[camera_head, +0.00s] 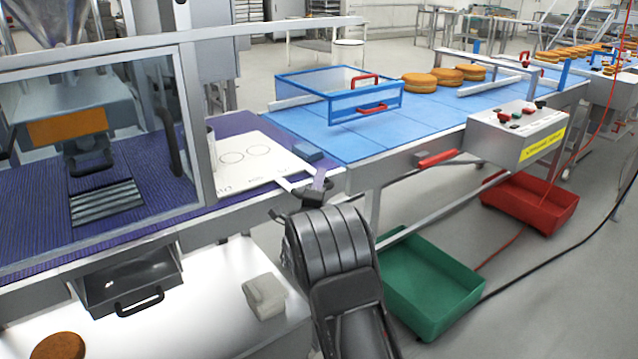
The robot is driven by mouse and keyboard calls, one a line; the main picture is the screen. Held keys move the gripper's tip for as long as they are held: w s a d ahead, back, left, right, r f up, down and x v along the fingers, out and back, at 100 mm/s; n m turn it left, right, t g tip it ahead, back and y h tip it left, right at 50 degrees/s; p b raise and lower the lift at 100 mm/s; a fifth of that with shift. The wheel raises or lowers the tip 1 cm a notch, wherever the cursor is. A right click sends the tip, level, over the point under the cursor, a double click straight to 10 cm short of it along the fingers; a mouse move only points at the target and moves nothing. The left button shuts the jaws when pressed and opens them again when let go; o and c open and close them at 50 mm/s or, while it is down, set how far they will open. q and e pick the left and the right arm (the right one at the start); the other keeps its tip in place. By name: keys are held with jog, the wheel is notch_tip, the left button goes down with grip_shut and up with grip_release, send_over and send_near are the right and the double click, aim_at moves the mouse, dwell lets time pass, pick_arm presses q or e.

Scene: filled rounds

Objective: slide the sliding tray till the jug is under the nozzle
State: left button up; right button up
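A flat white board (250,168) with two drawn circles lies on the purple belt and looks like the sliding tray. A blue block (308,152) is at its right end. A grey upright cylinder (210,147), perhaps the jug, stands at the board's left end, partly hidden by the window post. A dark fitting (90,157) under the orange-marked housing behind the window seems to be the nozzle; the cylinder is well right of it. My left gripper is not in view.
The window frame (196,110) stands between nozzle and board. A blue guard box (338,92) and round cakes (446,76) are on the blue belt. A control box (515,132) stands to the right. Green (430,285) and red (530,200) crates are on the floor.

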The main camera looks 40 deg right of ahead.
grip_shut()
dwell(0.4)
jog(key=shift+r, duration=0.25)
dwell(0.8)
